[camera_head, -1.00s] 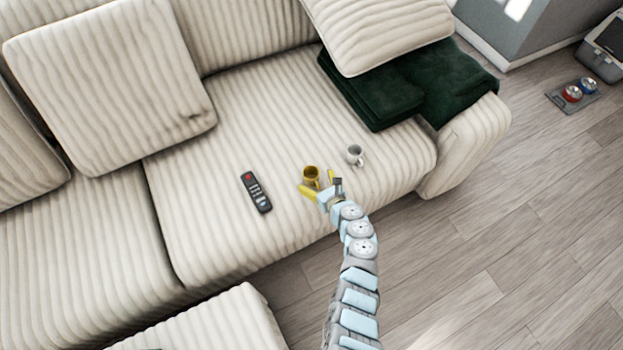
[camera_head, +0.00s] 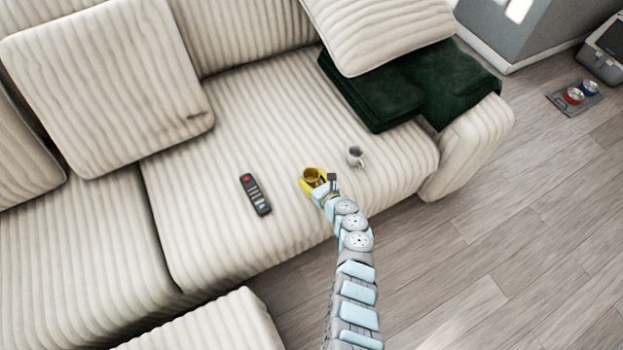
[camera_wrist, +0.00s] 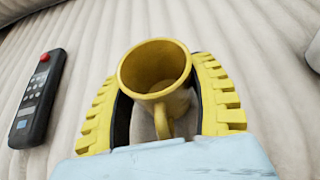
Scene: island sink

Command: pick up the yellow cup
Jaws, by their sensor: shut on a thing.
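The yellow cup (camera_head: 312,175) stands upright on the striped sofa seat, and it also shows in the wrist view (camera_wrist: 156,72) with its open top facing the camera and its handle toward my palm. My gripper (camera_head: 313,182) is at the cup. In the wrist view my gripper (camera_wrist: 158,85) has one yellow ridged finger on each side of the cup, shut on it. Whether the cup's base touches the seat is hard to tell.
A white cup (camera_head: 355,156) stands close by on the right. A black remote (camera_head: 256,194) lies to the left. A dark green blanket (camera_head: 375,95) and a cushion (camera_head: 380,32) lie behind on the right. The sofa seat (camera_head: 240,120) behind the cup is clear.

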